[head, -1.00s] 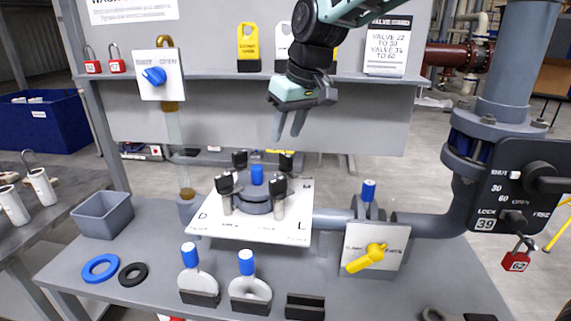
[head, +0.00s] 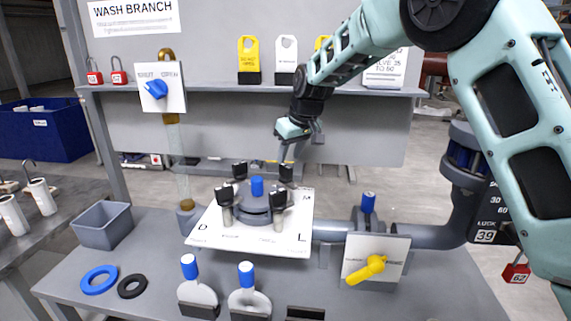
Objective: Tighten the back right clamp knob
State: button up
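The filter housing (head: 257,204) stands on a white plate (head: 205,232) marked D, L and M, with a blue cap (head: 257,186) on top. Black clamp knobs surround it: the back right knob (head: 286,174), back left knob (head: 240,170), front left knob (head: 225,195) and front right knob (head: 278,199). My gripper (head: 284,160) points down just above the back right knob. Its fingers look slightly apart, with nothing held between them. Their tips come close to the knob's top; whether they touch it is unclear.
A valve with a yellow handle (head: 366,270) stands to the right. A grey bin (head: 104,221), a blue ring (head: 99,280) and a black ring (head: 132,286) lie at left. A shelf (head: 215,83) with tags runs behind.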

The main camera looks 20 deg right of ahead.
aim_at(285, 166)
jog(key=p+x, duration=0.1)
jog(key=x, duration=0.4)
jog(key=shift+w+a+f, duration=0.1)
jog(key=shift+w+f, duration=0.1)
jog(key=shift+f, duration=0.05)
grip_shut()
